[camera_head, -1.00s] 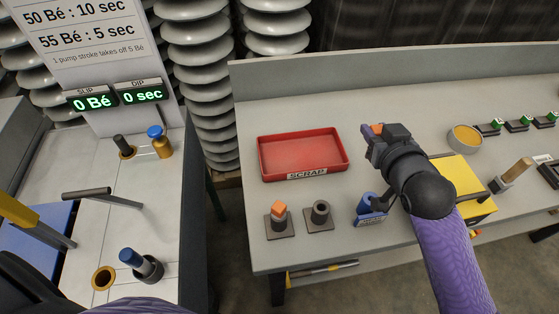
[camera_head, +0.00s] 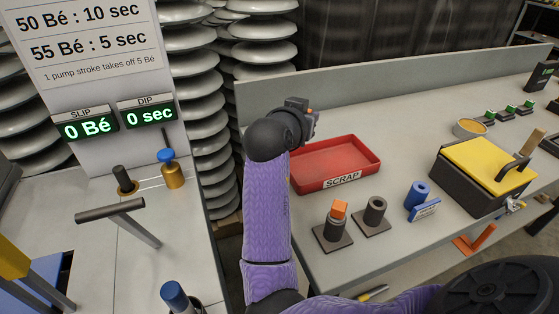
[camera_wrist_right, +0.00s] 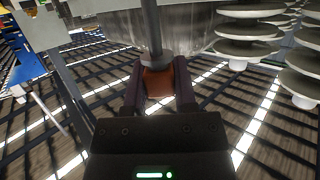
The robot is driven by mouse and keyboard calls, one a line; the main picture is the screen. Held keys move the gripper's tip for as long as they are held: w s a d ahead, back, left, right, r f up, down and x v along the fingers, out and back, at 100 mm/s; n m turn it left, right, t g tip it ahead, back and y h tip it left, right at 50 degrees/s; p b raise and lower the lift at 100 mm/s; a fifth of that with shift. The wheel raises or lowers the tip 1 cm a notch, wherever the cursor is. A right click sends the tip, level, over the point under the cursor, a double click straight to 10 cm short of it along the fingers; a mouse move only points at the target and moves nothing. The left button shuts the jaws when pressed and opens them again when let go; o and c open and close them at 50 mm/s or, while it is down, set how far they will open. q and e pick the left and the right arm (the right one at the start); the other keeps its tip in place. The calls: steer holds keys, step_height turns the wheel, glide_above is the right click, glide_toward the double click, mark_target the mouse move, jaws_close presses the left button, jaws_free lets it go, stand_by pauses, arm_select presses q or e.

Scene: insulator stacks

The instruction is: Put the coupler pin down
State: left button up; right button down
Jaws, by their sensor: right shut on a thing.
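The coupler pin, an orange-brown block with a grey shaft, shows in the right wrist view (camera_wrist_right: 158,82). My right gripper (camera_wrist_right: 158,95) is shut on its block, and the shaft points away from my palm. In the head view my right gripper (camera_head: 312,116) is at the back left corner of the red scrap tray (camera_head: 345,182), above the bench; the pin is mostly hidden there. An orange-topped piece (camera_head: 339,209) stands in a grey square-based holder. A grey socket (camera_head: 375,208) with an open top stands beside it. My left gripper is not in view.
A blue socket (camera_head: 418,194) with a label plate stands right of the grey one. A yellow-lidded box (camera_head: 490,165) and a bowl (camera_head: 470,129) are further right. Insulator stacks (camera_head: 203,100) rise behind the gap between the benches. The back of the bench is mostly clear.

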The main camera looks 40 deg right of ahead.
step_height(320, 180, down, 10)
steer(key=b, duration=0.5)
steer(key=shift+f, duration=0.2)
steer(key=shift+r, duration=0.1)
steer(key=shift+c, duration=2)
jaws_free()
